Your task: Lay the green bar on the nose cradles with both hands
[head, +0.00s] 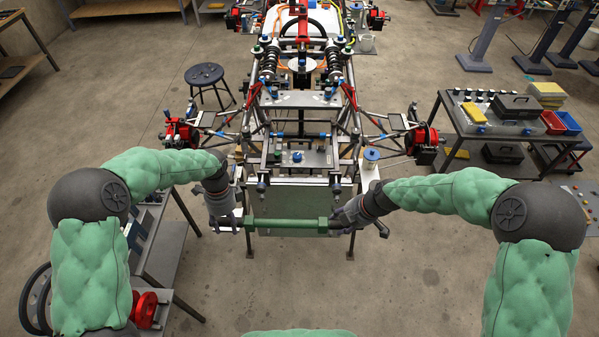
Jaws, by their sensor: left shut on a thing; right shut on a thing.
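The green bar (287,223) is held level across the front of the tube chassis, with a thicker green block near each end. My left gripper (232,224) is shut on its left end. My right gripper (349,222) is shut on its right end. The chassis nose (300,160) is just beyond the bar, with a flat plate and short uprights. The nose cradles cannot be made out for certain; small dark posts at the nose front (262,187) may be them. The bar appears apart from the nose, nearer to me.
A pale panel (290,192) stands below the nose behind the bar. A grey bench (150,235) is at the left, a tool cart (490,122) at the right, and a round stool (205,75) at the back left. Open floor lies in front of the chassis.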

